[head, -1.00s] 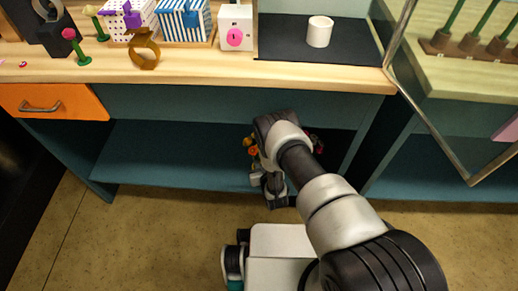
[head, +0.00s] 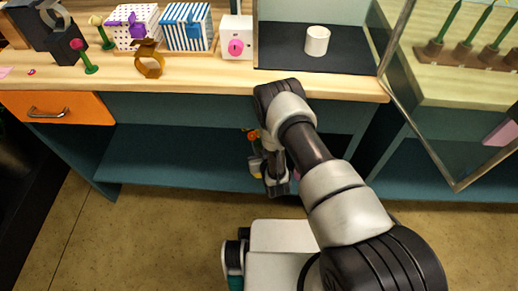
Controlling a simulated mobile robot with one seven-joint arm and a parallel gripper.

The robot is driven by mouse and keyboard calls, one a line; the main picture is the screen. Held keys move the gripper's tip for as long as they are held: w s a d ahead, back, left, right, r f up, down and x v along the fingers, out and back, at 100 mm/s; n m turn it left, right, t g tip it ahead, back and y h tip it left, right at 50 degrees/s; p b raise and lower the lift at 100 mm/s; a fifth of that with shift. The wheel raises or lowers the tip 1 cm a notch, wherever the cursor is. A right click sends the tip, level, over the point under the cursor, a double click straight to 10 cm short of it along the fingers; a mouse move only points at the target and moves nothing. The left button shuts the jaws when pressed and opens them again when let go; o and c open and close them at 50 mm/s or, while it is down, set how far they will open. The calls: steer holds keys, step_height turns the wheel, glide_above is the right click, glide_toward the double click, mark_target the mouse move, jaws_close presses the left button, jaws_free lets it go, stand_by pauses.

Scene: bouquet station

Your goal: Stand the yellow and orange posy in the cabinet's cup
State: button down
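The cabinet's cup (head: 317,41) is white and stands upright on a dark mat on the counter, inside the cabinet at the upper right. Small orange and yellow flowers (head: 252,137) show just left of my forearm, in front of the dark space under the counter; they look like part of the posy. Most of it is hidden behind my arm.
The cabinet's glass door (head: 425,105) stands open at the right. A white box with a pink dot (head: 236,37), patterned boxes (head: 186,27), a brown ring stand (head: 149,60) and a pink flower (head: 84,57) are on the counter. An orange drawer (head: 58,107) is shut.

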mark_target(259, 142)
steer(key=shift+r+p, duration=2.1)
steer(key=shift+r, duration=1.25)
